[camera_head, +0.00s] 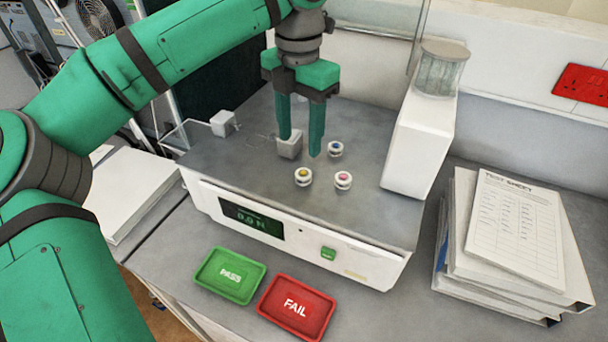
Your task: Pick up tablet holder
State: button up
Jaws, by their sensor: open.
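Three small round white tablet holders stand on the grey top of the testing machine. One holder (303,178) has a yellow centre, one holder (343,181) has a pink centre, and one holder (335,149) behind them has a blue centre. My gripper (301,147) points down over the machine top, its two green fingers apart with no holder between them. The fingers are left of the blue-centred holder and behind the yellow-centred one. The right fingertip looks close to the blue-centred holder; I cannot tell its exact height.
A grey block (290,146) shows by the fingers; another block (223,123) is at the left. The testing machine (300,236) has a tall white housing (418,140) at right. In front lie a green PASS tray (231,264) and a red FAIL tray (318,325). Binders (510,288) are stacked right.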

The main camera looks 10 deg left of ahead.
aim_at(303, 172)
notch_tip(303, 172, down, 3)
jog(key=shift+r, duration=0.15)
jog(key=shift+s+d+f, duration=0.1)
jog(key=shift+d+f, duration=0.1)
jog(key=shift+f, duration=1.25)
jog(key=shift+d+f, duration=0.2)
jog(key=shift+f, duration=1.25)
jog(key=c, duration=1.1)
